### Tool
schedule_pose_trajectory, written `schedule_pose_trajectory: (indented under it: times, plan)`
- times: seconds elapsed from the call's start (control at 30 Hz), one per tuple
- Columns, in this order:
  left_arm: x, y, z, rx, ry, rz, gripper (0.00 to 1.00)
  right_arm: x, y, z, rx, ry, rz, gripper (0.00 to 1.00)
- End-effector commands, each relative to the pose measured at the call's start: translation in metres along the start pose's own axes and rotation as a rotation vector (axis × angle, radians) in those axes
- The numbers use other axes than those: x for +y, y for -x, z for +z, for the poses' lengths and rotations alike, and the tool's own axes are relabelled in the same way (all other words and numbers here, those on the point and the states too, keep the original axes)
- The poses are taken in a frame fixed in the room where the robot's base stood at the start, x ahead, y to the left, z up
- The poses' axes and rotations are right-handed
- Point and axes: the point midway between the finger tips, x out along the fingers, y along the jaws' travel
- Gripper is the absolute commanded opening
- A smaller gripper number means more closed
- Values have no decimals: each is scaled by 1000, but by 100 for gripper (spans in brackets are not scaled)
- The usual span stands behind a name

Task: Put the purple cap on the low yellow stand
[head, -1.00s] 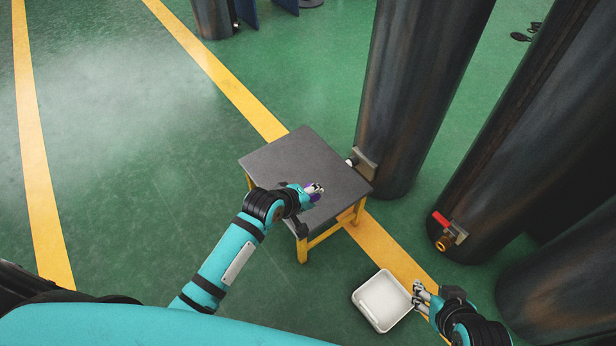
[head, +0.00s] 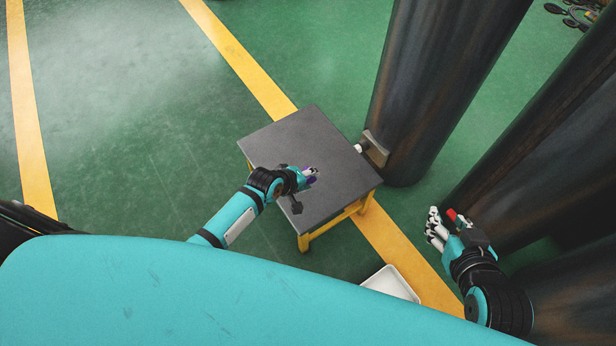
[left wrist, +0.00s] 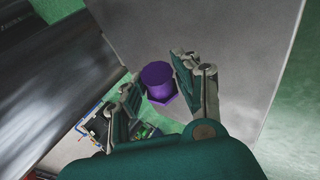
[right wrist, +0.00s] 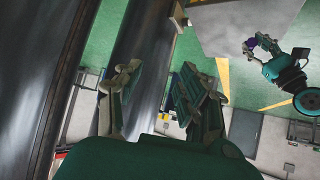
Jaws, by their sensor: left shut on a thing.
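The low yellow stand has a dark grey square top (head: 300,130) and yellow legs. My left gripper (head: 311,176) is over the middle of this top, shut on the purple cap (head: 312,181). In the left wrist view the cap (left wrist: 157,78) is a purple cylinder with a wider flange, between the fingers; the stand top (left wrist: 235,50) lies behind it. I cannot tell whether the cap touches the top. The stand top (right wrist: 235,28) also shows in the right wrist view. My right gripper (head: 433,228) is open and empty, right of the stand; its spread fingers show in the right wrist view (right wrist: 160,92).
Large dark cylinders (head: 430,90) stand behind and right of the stand, one with a fitting (head: 374,150) close to its edge. A red handle (head: 451,214) is beside my right gripper. A white tray (head: 392,283) is on the floor, partly hidden by my body. Floor on the left is clear.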

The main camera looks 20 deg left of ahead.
Motion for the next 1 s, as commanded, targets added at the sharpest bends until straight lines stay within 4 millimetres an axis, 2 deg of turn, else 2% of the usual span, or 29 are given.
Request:
schedule_pose_trajectory:
  times: [0.47, 1.0]
  plan:
    - [-6, -8, 2, 0, 0, 0, 11, -7, -4, -48, 255, 1, -16, 40]
    - [-13, -15, 4, 0, 0, 0, 11, -14, 8, -99, 543, -1, -33, 40]
